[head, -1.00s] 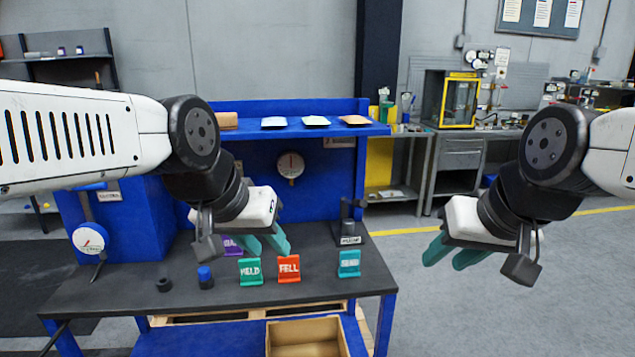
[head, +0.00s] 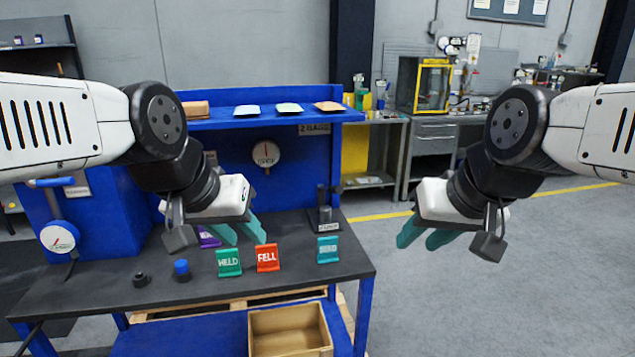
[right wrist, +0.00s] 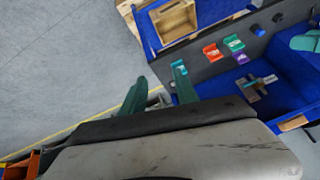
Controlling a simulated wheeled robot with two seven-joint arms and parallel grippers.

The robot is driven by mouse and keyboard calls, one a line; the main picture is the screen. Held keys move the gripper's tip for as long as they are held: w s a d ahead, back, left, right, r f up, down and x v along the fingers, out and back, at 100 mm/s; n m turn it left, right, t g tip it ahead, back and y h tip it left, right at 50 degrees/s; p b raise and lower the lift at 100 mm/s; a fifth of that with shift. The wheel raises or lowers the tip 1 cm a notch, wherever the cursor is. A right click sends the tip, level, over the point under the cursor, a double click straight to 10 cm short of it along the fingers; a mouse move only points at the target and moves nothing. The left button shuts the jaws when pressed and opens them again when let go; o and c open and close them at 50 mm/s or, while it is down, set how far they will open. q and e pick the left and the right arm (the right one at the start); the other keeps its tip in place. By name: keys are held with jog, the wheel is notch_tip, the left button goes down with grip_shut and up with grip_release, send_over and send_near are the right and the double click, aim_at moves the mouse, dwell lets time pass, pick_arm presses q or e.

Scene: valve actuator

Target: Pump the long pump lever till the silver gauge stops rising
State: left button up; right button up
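A black upright fixture (head: 325,208) stands at the right rear of the bench, with a small label at its foot. A round white dial (head: 266,153) with a silver rim hangs on the blue back panel. Another round gauge (head: 60,237) stands at the bench's left end, below a blue handle (head: 50,182). I cannot tell which gauge the task means. My left gripper (head: 238,232) is open and empty above the bench, left of the black fixture. My right gripper (head: 423,234) is open and empty over the floor, right of the bench; its parted fingers show in the right wrist view (right wrist: 160,92).
Purple, green WELD (head: 229,263), red FELL (head: 267,258) and teal (head: 328,250) tags stand on the bench. A black knob (head: 141,280) and a blue-topped knob (head: 182,271) are at front left. An open box (head: 290,332) sits below. Floor right of the bench is clear.

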jog(key=shift+w, duration=0.1)
jog(key=c, duration=0.4)
jog(key=shift+t, duration=0.9)
jog(key=w+a+r, duration=0.1)
jog(key=w, duration=0.4)
jog(key=w+a+r, duration=0.1)
jog(key=w, duration=0.5)
jog(key=w+r, duration=0.1)
jog(key=w, duration=0.4)
jog(key=shift+w+a+r, duration=0.15)
jog(key=shift+w+a, duration=0.2)
jog(key=shift+a, duration=0.05)
grip_shut()
jog(key=w+a+f+t, duration=0.1)
jog(key=w+a, duration=0.1)
jog(key=w, duration=0.7)
jog(key=w+a+f+t+y, duration=0.1)
jog(key=w+a, duration=0.2)
jog(key=w, duration=0.6)
jog(key=shift+w+a, duration=0.15)
jog(key=shift+a, duration=0.15)
